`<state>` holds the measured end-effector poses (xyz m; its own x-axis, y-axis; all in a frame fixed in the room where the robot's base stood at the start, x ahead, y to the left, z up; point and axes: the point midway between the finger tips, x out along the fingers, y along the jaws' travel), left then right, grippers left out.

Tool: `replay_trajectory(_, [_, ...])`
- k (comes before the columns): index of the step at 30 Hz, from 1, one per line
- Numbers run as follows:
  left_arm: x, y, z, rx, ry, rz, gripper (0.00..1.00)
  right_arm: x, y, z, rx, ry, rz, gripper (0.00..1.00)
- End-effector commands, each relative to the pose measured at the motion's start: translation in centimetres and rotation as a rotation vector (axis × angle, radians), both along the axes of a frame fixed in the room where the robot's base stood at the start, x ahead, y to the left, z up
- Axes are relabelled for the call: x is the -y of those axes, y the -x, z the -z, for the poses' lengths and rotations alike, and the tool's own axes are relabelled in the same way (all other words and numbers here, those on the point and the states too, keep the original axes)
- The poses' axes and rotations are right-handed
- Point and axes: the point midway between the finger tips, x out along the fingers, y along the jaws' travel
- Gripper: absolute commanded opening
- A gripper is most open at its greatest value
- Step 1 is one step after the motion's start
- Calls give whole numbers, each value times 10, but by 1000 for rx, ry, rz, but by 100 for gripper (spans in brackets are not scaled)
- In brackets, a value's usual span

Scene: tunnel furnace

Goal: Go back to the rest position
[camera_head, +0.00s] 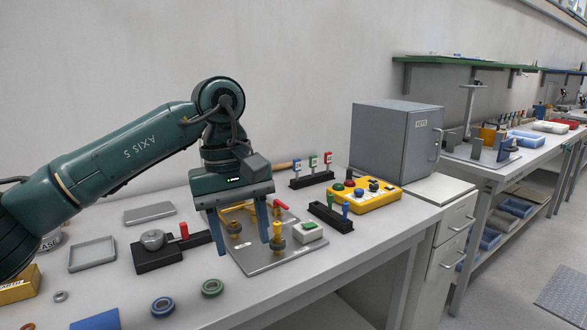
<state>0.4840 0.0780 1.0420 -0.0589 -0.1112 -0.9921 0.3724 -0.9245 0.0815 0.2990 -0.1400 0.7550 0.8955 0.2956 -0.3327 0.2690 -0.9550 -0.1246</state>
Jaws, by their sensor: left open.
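My left gripper (249,248) points down over the bench, with its two blue fingers apart and nothing seen between them. It is above and in front of a grey metal plate (270,264) that carries yellow and brass fittings. The fingers hide part of this plate. My left arm comes in from the left edge. My right gripper is not in view.
A yellow control box (363,205) and a grey cabinet (392,145) stand to the right. A black base with a red handle (184,231) is left of the gripper. The wall above is bare.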

Motion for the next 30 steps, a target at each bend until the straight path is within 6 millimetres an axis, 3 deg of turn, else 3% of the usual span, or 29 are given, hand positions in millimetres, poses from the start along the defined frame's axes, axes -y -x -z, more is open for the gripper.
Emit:
replay_trajectory(3, [34, 20, 33, -115, 148, -14, 50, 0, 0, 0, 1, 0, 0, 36])
replay_trajectory(9, [96, 70, 68, -396, 444, -104, 50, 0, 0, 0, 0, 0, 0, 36])
replay_trajectory(12, [127, 102, 73, -619, 621, -199, 50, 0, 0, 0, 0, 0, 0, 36])
replay_trajectory(16, [154, 134, 60, -977, 837, -375, 50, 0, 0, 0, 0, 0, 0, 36])
replay_trajectory(20, [159, 146, 40, -1376, 998, -583, 50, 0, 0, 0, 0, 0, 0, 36])
replay_trajectory(24, [144, 135, 28, -1840, 1106, -829, 50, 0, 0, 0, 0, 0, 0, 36])
replay_trajectory(27, [122, 119, 32, -2190, 1137, -1006, 50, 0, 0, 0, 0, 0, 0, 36])
replay_trajectory(30, [93, 102, 51, -2550, 1129, -1179, 50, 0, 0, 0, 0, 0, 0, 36])
